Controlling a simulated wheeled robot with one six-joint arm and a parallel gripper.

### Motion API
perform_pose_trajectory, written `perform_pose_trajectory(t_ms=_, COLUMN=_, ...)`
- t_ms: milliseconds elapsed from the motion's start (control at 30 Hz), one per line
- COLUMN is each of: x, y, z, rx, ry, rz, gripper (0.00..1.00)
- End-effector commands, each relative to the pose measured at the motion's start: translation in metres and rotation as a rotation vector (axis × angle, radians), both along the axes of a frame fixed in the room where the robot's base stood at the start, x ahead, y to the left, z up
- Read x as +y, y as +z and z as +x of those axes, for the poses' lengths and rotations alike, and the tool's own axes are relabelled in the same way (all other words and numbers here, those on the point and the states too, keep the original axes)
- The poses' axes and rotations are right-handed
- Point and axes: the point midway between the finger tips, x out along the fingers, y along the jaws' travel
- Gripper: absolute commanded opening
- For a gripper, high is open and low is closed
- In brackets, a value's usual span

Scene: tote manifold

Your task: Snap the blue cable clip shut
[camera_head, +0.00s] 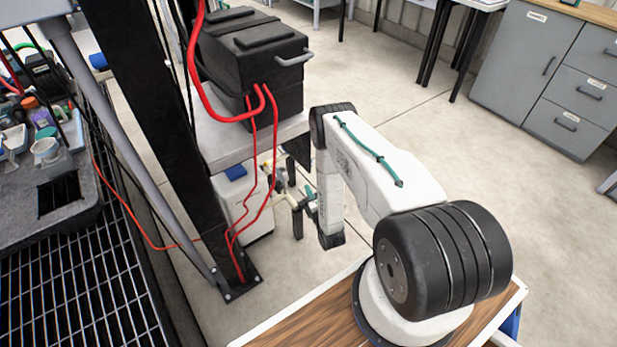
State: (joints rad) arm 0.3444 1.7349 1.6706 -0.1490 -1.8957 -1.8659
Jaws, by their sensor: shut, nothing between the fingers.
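A small blue piece (235,172) shows at the top of a white box below the grey shelf, beside the red cables. It may be the blue cable clip, but it is too small for me to tell its shape or whether it is open. My gripper (272,183) is at the end of my white arm, low beside the red cables and to the right of the blue piece. It is small in the view and partly lost among cream and dark parts. Its fingers are shut with nothing between them. I cannot tell whether it touches anything.
A black case (255,60) sits on the grey shelf (215,140), with red cables (268,150) hanging down. A dark post (165,130) stands left of it. A black grid rack (75,280) and cluttered tray fill the left. Open floor (400,95) lies behind my arm.

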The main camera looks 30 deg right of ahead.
Motion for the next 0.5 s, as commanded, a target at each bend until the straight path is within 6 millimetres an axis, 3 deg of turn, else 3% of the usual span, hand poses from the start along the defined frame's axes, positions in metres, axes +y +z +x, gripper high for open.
perform_pose_trajectory(t_ms=500, x=-0.020, y=0.007, z=0.097, rx=-0.002, ry=0.001, rz=0.001, gripper=0.00)
